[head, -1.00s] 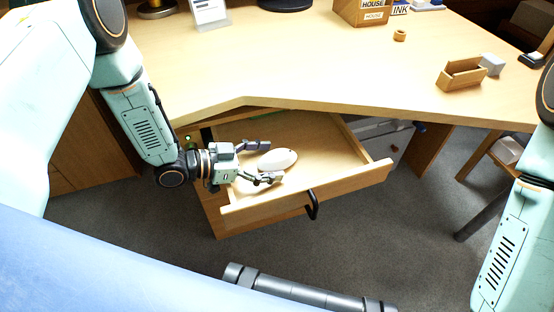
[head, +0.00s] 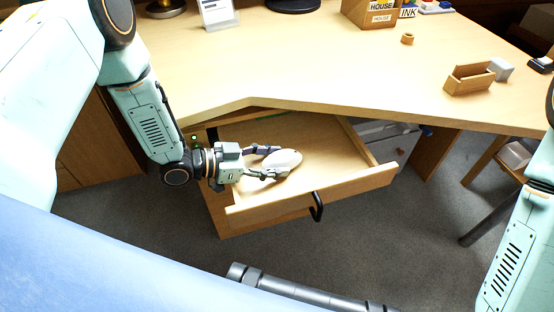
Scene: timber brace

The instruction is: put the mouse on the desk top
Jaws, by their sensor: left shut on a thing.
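The white mouse (head: 284,160) is in or just above the open wooden drawer (head: 330,190) under the desk. My left gripper (head: 270,162) reaches in from the left, with its two fingers closed on the mouse's near-left end. I cannot tell whether the mouse still touches the drawer floor. The desk top (head: 290,65) lies above and behind the drawer, with wide bare wood. My right arm shows at the right edge, but its gripper is out of view.
The desk's front edge overhangs the drawer's back. On the desk are a small wooden box (head: 469,79), a grey block (head: 501,69), a wooden ring (head: 407,39), a HOUSE box (head: 371,12) and a white card stand (head: 218,14). The drawer's black handle (head: 317,206) faces forward.

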